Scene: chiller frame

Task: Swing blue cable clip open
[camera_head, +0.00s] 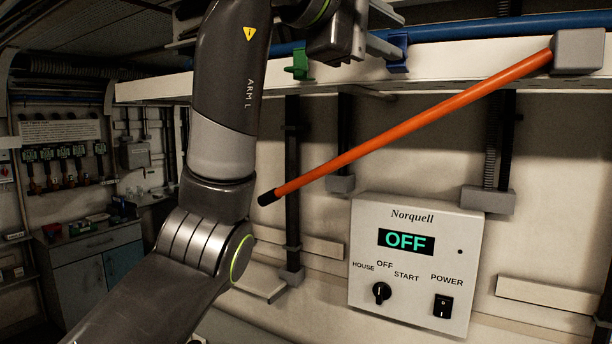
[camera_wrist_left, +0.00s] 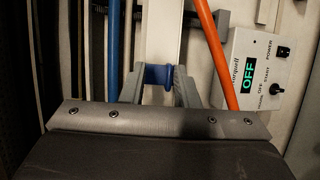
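The blue cable clip (camera_head: 399,53) sits on the front edge of the white rail, below the blue cable. In the left wrist view the blue clip (camera_wrist_left: 160,76) lies between the tips of my two fingers. My left gripper (camera_head: 391,34) reaches the clip from the left, with its fingers apart. The left gripper (camera_wrist_left: 159,84) has a finger on each side of the clip in the wrist view. Whether either finger touches the clip is unclear. The arm and gripper body hide part of the rail. My right gripper is not in view.
A green clip (camera_head: 296,65) sits farther left on the rail (camera_head: 450,67). The blue cable (camera_head: 500,25) runs along the rail. An orange rod (camera_head: 420,122) slants down from a grey block (camera_head: 578,51) in front of the wall. The Norquell panel (camera_head: 415,265), reading OFF, is below.

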